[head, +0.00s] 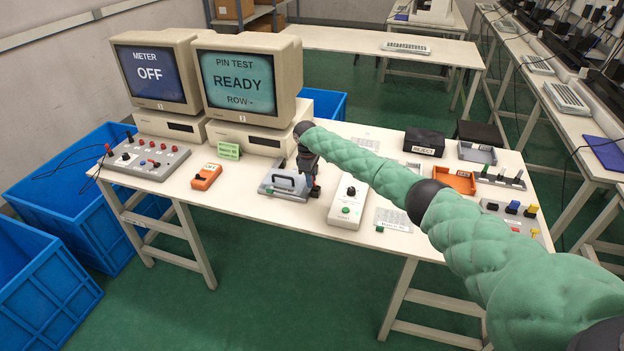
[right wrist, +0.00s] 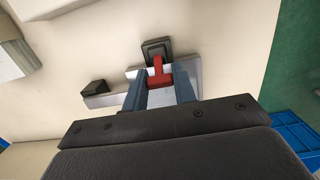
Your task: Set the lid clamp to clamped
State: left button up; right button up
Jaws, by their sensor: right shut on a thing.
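The grey test fixture (head: 284,184) with a handled lid lies flat on the white table (head: 250,208) in the head view. My right gripper (head: 309,186) reaches down at the fixture's right side. In the right wrist view, the lid clamp's red lever (right wrist: 158,76) lies between the two blue-grey fingers of my right gripper (right wrist: 160,84), which is shut on it. A dark block (right wrist: 157,46) stands at the lever's far end. The fingers and arm hide part of the clamp in the head view. My left gripper is not in view.
A white box with a dial (head: 348,202) stands close to the right of the fixture. An orange meter (head: 206,176) lies to the left. Two monitors stand behind; the screens read "METER OFF" (head: 150,73) and "PIN TEST READY" (head: 236,80). Blue crates (head: 70,215) stand at the left.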

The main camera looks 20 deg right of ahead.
jog(key=shift+w+a+f+g+h, duration=0.1)
jog(key=shift+w+a+g+h, duration=0.05)
jog(key=shift+g+h, duration=0.2)
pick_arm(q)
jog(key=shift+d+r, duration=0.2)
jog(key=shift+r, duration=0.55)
pick_arm(e)
jog(key=o, duration=1)
jog(key=shift+r+b, duration=0.3)
pick_arm(q)
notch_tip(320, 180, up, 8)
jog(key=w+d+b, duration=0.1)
jog(key=b, duration=0.1)
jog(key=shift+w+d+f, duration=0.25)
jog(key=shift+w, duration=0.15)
pick_arm(e)
notch_tip(320, 180, up, 7)
jog(key=a, duration=0.1)
jog(key=shift+w, duration=0.45)
jog(key=shift+a, duration=0.1)
